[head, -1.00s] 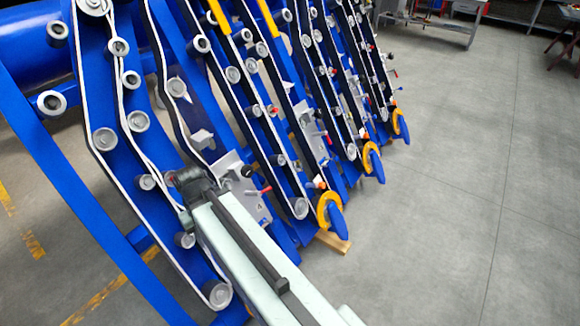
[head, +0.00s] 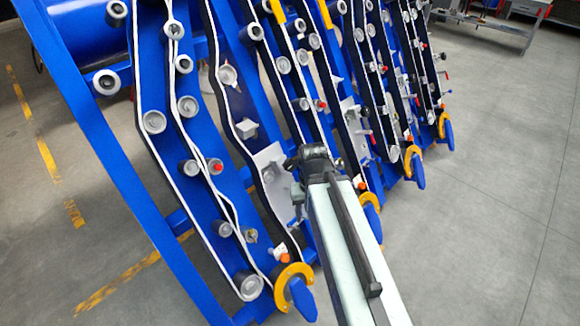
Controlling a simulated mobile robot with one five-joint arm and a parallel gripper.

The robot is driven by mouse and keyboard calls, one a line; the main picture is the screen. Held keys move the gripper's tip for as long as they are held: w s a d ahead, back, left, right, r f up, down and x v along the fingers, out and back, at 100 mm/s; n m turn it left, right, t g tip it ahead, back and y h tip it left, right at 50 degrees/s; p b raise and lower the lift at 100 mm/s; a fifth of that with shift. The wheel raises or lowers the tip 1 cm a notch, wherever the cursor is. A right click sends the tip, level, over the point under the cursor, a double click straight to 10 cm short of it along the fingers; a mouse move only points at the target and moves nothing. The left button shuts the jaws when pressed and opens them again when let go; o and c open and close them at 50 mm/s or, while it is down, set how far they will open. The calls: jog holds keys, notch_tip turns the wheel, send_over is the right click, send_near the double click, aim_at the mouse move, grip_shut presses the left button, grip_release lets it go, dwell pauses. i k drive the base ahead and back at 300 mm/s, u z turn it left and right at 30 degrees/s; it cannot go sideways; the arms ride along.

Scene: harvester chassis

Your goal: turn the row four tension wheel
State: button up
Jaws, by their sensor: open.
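The rows of the blue harvester chassis (head: 95,155) stand side by side, running from the near left to the far right. Each has belts on grey rollers (head: 154,122). Small red knobs (head: 216,166) show on several rows. I cannot tell which row is four or which part is its tension wheel. My gripper (head: 297,212) hangs below the dark wrist in front of a middle row. It is small and partly covered by my arm. It is open, and I see nothing held in it. I cannot tell whether it touches the row.
Orange-rimmed blue end pieces (head: 296,284) stick out at the rows' lower ends. A slanting blue frame beam (head: 120,190) stands at the left. The grey floor (head: 500,190) at the right is open. A workbench (head: 485,30) stands at the back.

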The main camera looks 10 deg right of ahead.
aim_at(289, 165)
jog(key=u, duration=1.55)
jog(key=k, duration=0.8)
jog(key=z, duration=0.65)
jog(key=i, duration=1)
jog(key=u, duration=0.05)
